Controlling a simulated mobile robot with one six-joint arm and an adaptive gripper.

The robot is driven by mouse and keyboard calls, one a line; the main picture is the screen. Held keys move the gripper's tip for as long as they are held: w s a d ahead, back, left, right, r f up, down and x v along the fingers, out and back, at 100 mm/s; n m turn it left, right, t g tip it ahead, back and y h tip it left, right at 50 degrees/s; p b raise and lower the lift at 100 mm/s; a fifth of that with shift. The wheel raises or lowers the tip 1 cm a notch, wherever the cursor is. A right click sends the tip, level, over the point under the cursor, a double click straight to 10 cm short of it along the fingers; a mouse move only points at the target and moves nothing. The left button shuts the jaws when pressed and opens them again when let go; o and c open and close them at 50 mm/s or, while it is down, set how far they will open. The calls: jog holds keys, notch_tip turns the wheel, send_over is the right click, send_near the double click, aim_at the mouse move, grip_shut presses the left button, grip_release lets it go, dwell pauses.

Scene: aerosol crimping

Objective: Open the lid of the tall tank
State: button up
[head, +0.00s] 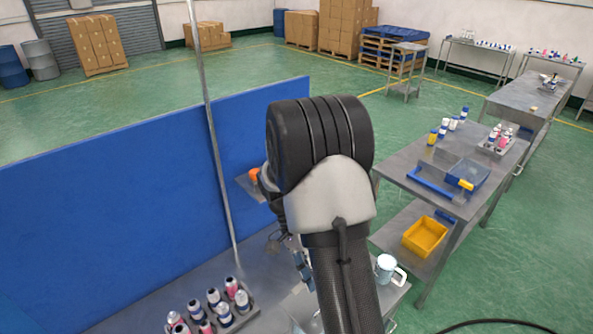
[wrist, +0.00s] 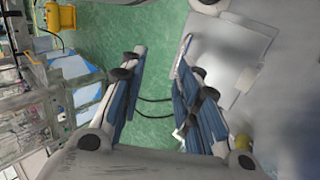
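I cannot make out the tall tank or its lid for certain in either view; my arm covers the middle of the head view. My gripper (wrist: 162,45) shows in the wrist view with its two blue-grey fingers apart and green floor visible between them. Nothing is held. In the head view only a small blue part of the gripper (head: 302,268) shows at the left edge of my arm, above the near steel table (head: 262,270).
A tray of cans (head: 222,308) stands on the near table. A white jug (head: 387,268) is right of my arm. A blue panel (head: 100,205) and a thin upright pole (head: 215,150) are left. A steel bench (head: 410,175) with a yellow bin (head: 425,237) below is right.

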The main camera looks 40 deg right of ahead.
jog(key=w+a+f, duration=0.1)
jog(key=w+f, duration=0.3)
jog(key=w, duration=0.7)
jog(key=shift+w, duration=0.35)
jog(key=shift+a, duration=0.1)
